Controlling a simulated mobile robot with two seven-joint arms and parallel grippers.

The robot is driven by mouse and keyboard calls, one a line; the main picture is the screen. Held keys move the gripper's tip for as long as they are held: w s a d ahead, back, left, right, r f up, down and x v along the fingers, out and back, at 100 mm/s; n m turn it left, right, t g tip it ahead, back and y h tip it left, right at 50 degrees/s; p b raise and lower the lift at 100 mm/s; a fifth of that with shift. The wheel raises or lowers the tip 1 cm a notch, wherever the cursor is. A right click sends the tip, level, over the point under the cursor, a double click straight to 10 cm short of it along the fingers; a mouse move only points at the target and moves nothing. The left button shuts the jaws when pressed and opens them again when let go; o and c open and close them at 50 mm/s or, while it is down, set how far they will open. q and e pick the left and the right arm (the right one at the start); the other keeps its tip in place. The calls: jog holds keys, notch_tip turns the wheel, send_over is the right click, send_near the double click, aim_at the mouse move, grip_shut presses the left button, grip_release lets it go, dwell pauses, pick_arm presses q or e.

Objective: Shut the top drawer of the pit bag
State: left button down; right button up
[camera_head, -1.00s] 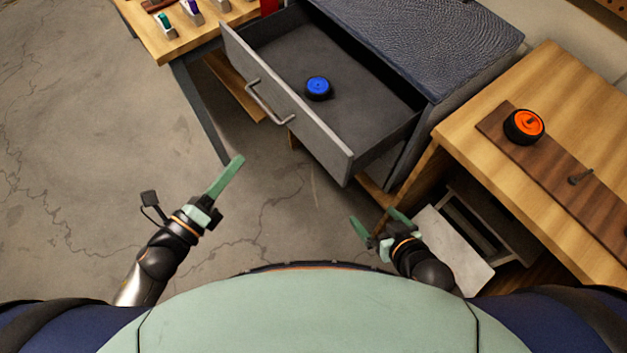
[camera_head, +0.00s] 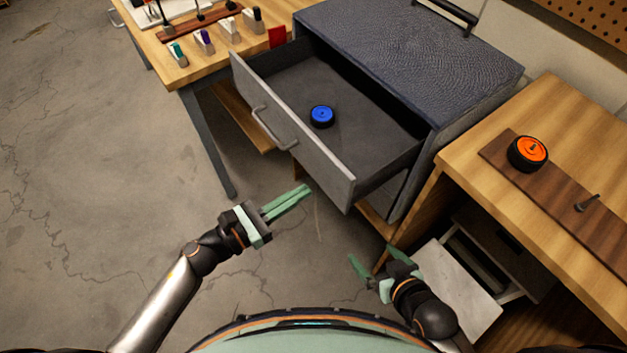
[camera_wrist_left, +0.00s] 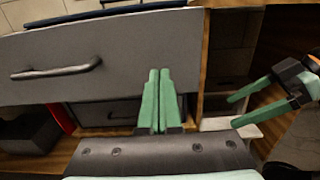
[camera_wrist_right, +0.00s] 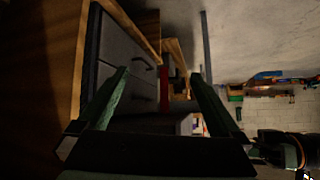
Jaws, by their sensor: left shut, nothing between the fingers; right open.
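The pit bag (camera_head: 425,45) is a dark box with a textured top and a black handle. Its grey top drawer (camera_head: 330,172) stands pulled out, with a blue-hubbed wheel (camera_head: 321,116) lying inside. The drawer's bar handle (camera_head: 268,128) is on the front panel, which also fills much of the left wrist view (camera_wrist_left: 130,55). My left gripper (camera_head: 306,190) is shut and empty, just in front of the drawer front's lower right part, apparently apart from it. My right gripper (camera_head: 372,262) is open and empty, lower and to the right, near the right bench.
The right wooden bench (camera_head: 560,110) holds a dark board with an orange-hubbed wheel (camera_head: 528,154). The left bench (camera_head: 180,65) carries small coloured tools in holders and a red block (camera_head: 277,37). A white-topped unit (camera_head: 450,290) sits below right. Open concrete floor lies left.

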aim_at(326, 178)
pick_arm(q)
jog(key=x, duration=0.2)
jog(key=shift+w+d, duration=0.25)
jog(key=shift+d, duration=0.05)
jog(key=shift+w+d, duration=0.2)
jog(key=shift+d, duration=0.1)
jog(key=shift+w+d, duration=0.15)
jog(key=shift+d, duration=0.1)
pick_arm(e)
jog(key=shift+s+d+f, duration=0.3)
jog(key=shift+s+f, duration=0.05)
jog(key=shift+s, duration=0.25)
pick_arm(q)
jog(key=shift+d, duration=0.1)
pick_arm(e)
jog(key=shift+w, duration=0.1)
